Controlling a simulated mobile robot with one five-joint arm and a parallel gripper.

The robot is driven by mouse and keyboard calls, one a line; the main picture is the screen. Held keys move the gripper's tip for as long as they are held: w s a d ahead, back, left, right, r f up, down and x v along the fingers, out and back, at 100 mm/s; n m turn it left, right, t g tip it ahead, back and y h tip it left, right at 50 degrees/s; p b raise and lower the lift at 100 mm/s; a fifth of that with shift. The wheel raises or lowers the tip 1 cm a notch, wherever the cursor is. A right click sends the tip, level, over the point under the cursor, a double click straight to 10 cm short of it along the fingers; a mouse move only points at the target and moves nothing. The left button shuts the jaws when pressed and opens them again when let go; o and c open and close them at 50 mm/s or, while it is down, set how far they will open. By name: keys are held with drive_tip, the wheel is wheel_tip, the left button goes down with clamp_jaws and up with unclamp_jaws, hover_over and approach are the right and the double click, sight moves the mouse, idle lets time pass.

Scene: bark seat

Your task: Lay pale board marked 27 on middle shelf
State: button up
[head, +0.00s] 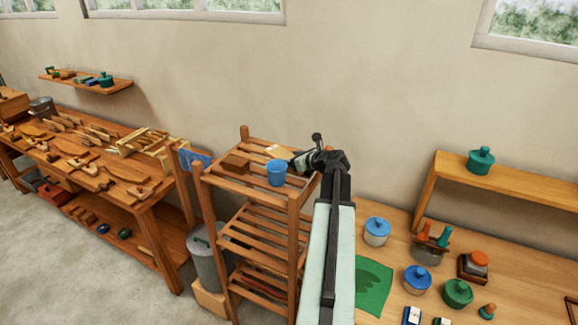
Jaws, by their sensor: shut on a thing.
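A small pale board (278,151) shows at the back of the slatted wooden rack's top level; its marking is too small to read. My gripper (296,161) reaches over the rack's top from the right and is shut on the board's right end. Whether the board touches the slats I cannot tell. The middle shelf (262,222) of the rack is slatted and looks bare in the part I see. My arm and the rack's right posts hide its right side.
A crowded workbench (160,205) is at left. A table with blue and green lidded jars (417,279) is at right. A grey bin (207,258) stands beside the rack.

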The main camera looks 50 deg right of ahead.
drive_tip(key=o, duration=1.7)
drive_tip(key=shift+o, duration=0.2)
